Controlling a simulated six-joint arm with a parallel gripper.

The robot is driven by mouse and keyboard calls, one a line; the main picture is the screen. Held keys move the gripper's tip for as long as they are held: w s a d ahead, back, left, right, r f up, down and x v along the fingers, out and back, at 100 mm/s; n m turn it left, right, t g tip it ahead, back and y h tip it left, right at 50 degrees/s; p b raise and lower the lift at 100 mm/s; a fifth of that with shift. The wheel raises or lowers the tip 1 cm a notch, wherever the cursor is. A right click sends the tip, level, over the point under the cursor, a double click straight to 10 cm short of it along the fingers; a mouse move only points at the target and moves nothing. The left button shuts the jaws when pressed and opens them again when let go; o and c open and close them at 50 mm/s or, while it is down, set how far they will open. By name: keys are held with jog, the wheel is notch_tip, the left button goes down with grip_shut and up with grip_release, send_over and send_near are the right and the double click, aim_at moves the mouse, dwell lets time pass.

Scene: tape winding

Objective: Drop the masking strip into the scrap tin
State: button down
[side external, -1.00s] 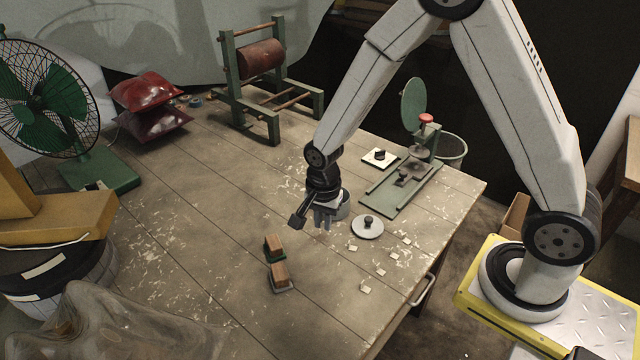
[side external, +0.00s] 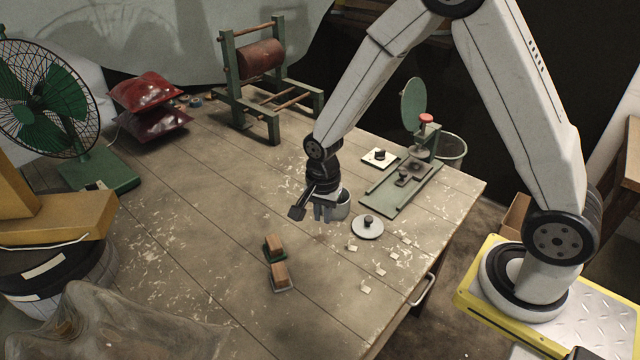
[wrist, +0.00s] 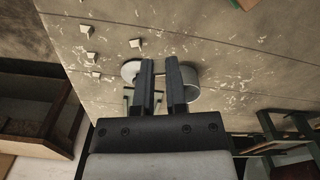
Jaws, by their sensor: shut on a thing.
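My gripper (side external: 325,213) hangs fingers-down over the table, just left of a grey cylindrical tin (side external: 344,207) in the side view. The tin also shows in the wrist view (wrist: 192,86), close beside and partly behind one finger.
A round grey lid-like disc with a knob (side external: 367,228) lies right of the tin. Several small pale squares (side external: 381,271) lie near the table edge. A green press (side external: 405,180) stands behind; two brown-topped blocks (side external: 276,248) lie in front. The table's left middle is clear.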

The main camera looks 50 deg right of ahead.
jog(key=w+d, duration=0.5)
jog(key=d, duration=0.2)
send_near(342, 210)
jog(key=w+d+r, duration=0.1)
jog(key=w+d, duration=0.2)
jog(key=w, duration=0.1)
jog(key=shift+s+r, duration=0.1)
jog(key=shift+s, duration=0.15)
jog(key=shift+f, duration=3)
jog(key=c, duration=0.6)
grip_release()
